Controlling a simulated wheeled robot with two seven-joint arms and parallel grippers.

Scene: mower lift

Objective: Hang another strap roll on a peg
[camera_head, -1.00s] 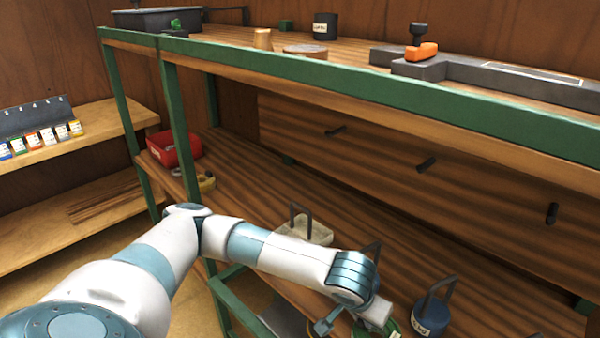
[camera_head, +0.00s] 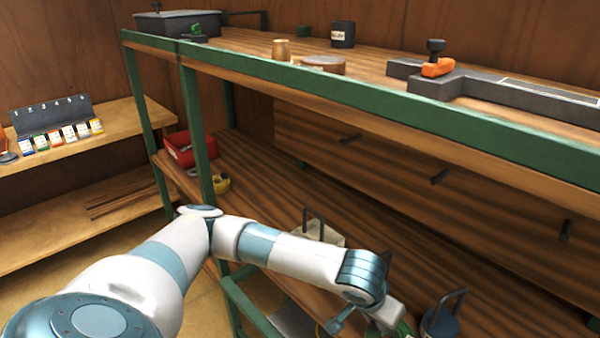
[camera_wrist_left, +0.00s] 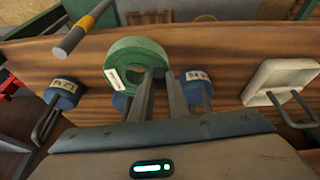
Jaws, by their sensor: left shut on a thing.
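A green strap roll (camera_wrist_left: 133,60) with a white label is between the fingers of my left gripper (camera_wrist_left: 155,85) in the left wrist view. The gripper is shut on it. In the head view my left gripper (camera_head: 385,315) is low over the lower shelf, its fingertips hidden, and only an edge of the green roll shows at the bottom. A yellow roll (camera_head: 221,184) lies by the left post. My right gripper is not in view.
On the lower shelf are a pale block with a handle (camera_head: 318,234), a blue handled weight (camera_head: 440,322) and a red bin (camera_head: 180,152).

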